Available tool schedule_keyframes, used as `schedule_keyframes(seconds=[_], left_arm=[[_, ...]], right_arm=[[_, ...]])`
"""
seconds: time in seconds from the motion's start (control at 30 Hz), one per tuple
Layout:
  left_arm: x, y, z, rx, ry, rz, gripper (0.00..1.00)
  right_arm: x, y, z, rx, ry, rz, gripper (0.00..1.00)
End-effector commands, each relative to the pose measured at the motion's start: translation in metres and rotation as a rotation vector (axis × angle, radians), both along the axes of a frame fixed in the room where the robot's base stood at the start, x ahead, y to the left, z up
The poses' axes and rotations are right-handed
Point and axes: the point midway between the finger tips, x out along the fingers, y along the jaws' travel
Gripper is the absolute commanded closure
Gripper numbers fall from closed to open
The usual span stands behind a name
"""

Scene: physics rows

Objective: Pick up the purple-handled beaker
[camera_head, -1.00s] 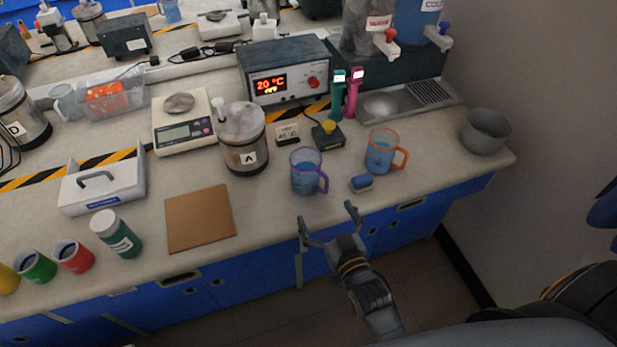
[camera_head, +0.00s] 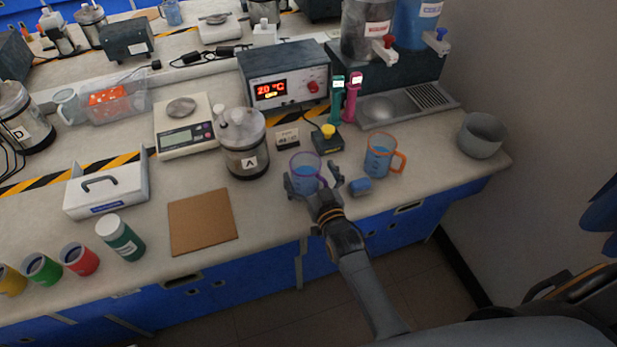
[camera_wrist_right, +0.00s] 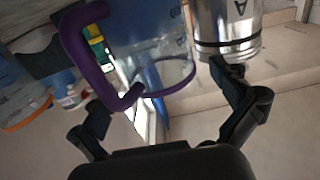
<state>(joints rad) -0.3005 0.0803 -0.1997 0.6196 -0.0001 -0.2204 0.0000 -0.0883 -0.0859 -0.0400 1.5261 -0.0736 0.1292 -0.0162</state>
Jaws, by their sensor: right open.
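The purple-handled beaker (camera_head: 304,168) stands upright on the bench, clear with blue liquid inside. Its purple handle (camera_wrist_right: 87,55) shows large in the right wrist view, on the left of the clear body (camera_wrist_right: 150,40). My right gripper (camera_head: 313,181) is open at the beaker's near side, with a finger on each side of it in the head view. In the right wrist view its fingers (camera_wrist_right: 160,90) are spread, with the beaker ahead of them. I cannot tell whether they touch it. My left gripper is not in view.
Canister A (camera_head: 246,160) is close on the left. A yellow-topped black box (camera_head: 327,140) is behind. A brown board (camera_head: 202,222) lies further left.

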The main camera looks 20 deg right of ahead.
Motion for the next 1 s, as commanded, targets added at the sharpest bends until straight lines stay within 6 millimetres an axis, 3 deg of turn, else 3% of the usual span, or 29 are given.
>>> schedule_keyframes(seconds=[0.13,0.4,0.83,0.87,1.0], left_arm=[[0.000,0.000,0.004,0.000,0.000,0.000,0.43],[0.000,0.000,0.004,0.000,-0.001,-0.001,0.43],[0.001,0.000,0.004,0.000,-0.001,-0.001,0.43],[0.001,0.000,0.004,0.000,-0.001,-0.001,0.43],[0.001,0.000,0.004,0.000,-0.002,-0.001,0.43]], right_arm=[[0.018,0.001,0.001,0.000,-0.001,0.000,0.00],[0.020,0.001,0.000,0.000,0.000,0.000,0.00],[0.020,0.001,0.000,0.000,0.000,0.001,0.86],[0.020,0.001,0.000,0.000,0.001,0.001,0.90],[0.021,0.001,0.001,0.000,-0.003,0.001,0.90]])
